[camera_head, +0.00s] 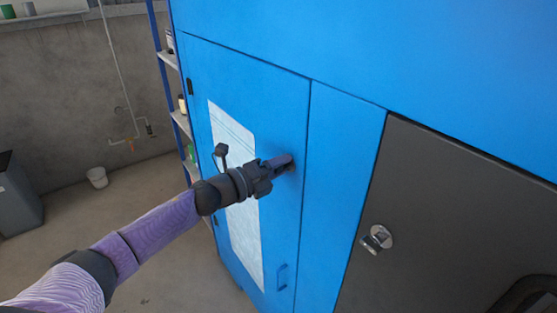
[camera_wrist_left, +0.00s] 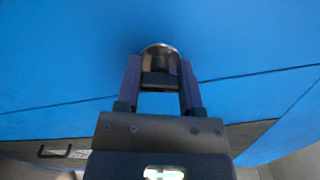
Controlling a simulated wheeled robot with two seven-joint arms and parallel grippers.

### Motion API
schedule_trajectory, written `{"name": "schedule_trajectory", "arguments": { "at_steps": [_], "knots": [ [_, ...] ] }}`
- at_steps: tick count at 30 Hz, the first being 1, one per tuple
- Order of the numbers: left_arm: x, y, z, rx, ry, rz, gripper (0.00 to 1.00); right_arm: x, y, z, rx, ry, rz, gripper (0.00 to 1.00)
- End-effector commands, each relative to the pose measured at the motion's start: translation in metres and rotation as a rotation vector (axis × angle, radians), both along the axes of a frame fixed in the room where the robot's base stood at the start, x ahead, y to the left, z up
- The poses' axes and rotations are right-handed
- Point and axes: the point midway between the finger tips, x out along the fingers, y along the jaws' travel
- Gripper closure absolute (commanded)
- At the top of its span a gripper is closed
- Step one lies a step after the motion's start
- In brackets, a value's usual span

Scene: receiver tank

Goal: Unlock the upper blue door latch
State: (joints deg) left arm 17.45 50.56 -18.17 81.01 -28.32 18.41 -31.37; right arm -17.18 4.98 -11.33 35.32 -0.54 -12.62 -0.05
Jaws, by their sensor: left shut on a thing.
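The blue door (camera_head: 275,120) stands closed in the head view, with a white sheet or panel (camera_head: 232,140) on it. My left gripper (camera_head: 284,163) reaches to the door's right side, near its edge. In the left wrist view, the fingers (camera_wrist_left: 160,72) are shut on the upper latch (camera_wrist_left: 160,49), a small round metallic piece on the blue surface. In the head view the gripper hides the latch. Whether the latch is turned cannot be told. My right gripper is not in view.
A dark panel (camera_head: 440,210) with a metal lock (camera_head: 377,239) is at right. A shelf rack (camera_head: 179,118) stands behind the cabinet at left.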

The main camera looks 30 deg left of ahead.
Motion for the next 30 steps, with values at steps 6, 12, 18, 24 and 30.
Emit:
{"name": "schedule_trajectory", "arguments": {
  "at_steps": [6,12,18,24,30],
  "knots": [
    [0.000,0.000,0.002,-0.157,0.063,0.002,1.00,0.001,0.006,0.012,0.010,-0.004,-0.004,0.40],
    [0.000,0.000,0.001,-0.264,0.108,0.001,1.00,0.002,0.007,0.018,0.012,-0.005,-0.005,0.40],
    [0.000,0.001,0.000,-0.331,0.135,0.002,1.00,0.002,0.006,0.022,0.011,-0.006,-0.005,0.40],
    [0.000,0.001,0.000,-0.361,0.148,0.002,1.00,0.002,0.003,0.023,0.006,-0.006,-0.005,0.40],
    [0.000,0.001,0.000,-0.367,0.150,0.002,1.00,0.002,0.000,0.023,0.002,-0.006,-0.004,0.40]
  ]
}}
